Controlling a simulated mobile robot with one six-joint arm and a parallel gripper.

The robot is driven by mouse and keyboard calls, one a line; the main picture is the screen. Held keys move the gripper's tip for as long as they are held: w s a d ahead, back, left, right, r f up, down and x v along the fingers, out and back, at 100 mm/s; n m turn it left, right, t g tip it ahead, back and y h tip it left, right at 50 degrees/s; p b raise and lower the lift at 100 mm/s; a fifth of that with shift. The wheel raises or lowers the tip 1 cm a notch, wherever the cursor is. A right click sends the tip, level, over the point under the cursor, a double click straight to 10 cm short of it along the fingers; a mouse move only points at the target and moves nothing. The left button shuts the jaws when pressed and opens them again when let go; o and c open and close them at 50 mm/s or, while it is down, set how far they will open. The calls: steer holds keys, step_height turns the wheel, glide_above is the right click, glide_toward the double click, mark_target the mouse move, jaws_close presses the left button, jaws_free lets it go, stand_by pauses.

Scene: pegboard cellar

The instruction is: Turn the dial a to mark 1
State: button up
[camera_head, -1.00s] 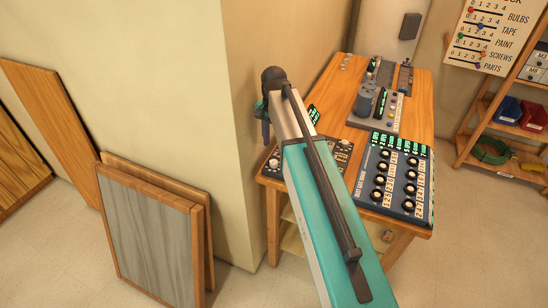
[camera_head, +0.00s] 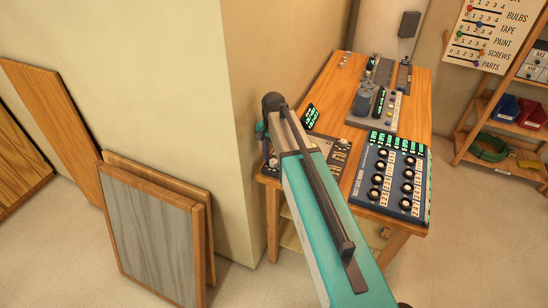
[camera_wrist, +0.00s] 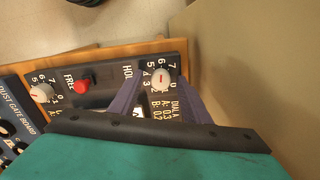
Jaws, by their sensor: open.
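Dial a (camera_wrist: 160,78) is a round white knob with a red line on it, on a dark panel (camera_wrist: 112,75) marked "DIAL A" and ringed by numbers. I cannot tell exactly which mark the line points at. My gripper (camera_wrist: 157,84) is open, with one purple finger at each side of the knob. I cannot tell whether the fingers touch it. In the head view the panel (camera_head: 328,152) lies at the bench's left front edge, partly hidden by my arm.
A red button (camera_wrist: 84,84) and a second white dial (camera_wrist: 41,93) sit left of dial a. A dust gate board (camera_head: 390,180) with several knobs lies to the right on the wooden bench (camera_head: 415,95). A wall corner (camera_head: 232,130) stands close to the left.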

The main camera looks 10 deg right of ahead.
steer(key=c, duration=0.9)
steer(key=shift+d, duration=0.2)
steer(key=shift+c, duration=0.7)
steer(key=shift+a, duration=0.15)
